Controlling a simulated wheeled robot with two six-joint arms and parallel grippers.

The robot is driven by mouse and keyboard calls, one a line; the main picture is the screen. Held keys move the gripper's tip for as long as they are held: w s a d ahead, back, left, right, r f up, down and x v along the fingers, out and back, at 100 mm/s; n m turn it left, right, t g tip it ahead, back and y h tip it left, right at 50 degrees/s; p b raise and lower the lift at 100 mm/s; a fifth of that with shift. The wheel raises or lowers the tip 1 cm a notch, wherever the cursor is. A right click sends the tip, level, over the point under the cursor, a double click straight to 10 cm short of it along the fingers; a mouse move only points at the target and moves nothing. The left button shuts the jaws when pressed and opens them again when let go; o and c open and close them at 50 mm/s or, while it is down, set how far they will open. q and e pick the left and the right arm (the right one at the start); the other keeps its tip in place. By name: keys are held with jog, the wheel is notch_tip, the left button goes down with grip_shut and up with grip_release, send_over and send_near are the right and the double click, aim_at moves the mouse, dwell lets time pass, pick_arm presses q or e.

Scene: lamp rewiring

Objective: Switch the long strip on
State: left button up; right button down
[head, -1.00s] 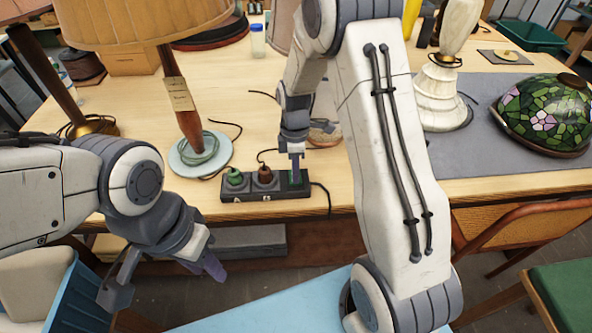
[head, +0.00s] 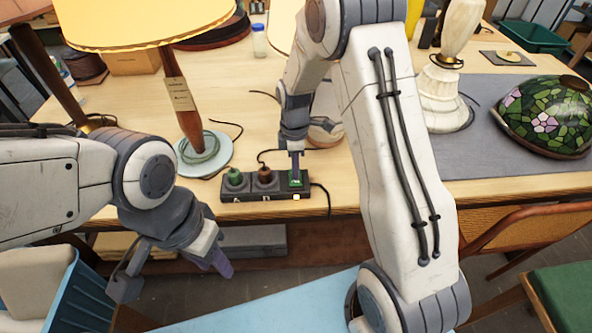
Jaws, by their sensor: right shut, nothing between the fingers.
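The long black power strip (head: 272,187) lies along the front edge of the wooden table. A green plug (head: 234,177) and a brown plug (head: 265,174) sit in its left and middle sockets. My left gripper (head: 172,272) is open and empty in front of the table, left of and below the strip.
A lamp with a wooden stem (head: 187,115) and a lit yellow shade (head: 140,22) stands behind the strip. A stained-glass shade (head: 548,117) and a white lamp base (head: 441,98) are on the grey mat at right. A blue crate (head: 75,300) is at lower left.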

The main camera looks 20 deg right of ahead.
aim_at(296, 182)
notch_tip(296, 182, up, 10)
jog(key=s+p, duration=0.1)
jog(key=p, duration=0.7)
jog(key=shift+a, duration=0.15)
jog(key=shift+s+f, duration=0.1)
jog(key=s+a+r+m+b, duration=0.1)
jog(key=s+a+r+m, duration=0.2)
jog(key=s+a+r, duration=0.6)
jog(key=s+a+r+m+t+b, duration=0.1)
jog(key=s+m, duration=0.4)
jog(key=s, duration=1.1)
jog(key=shift+s+a+r+y, duration=0.35)
jog(key=shift+a+r+y, duration=0.05)
jog(key=shift+a+r, duration=0.25)
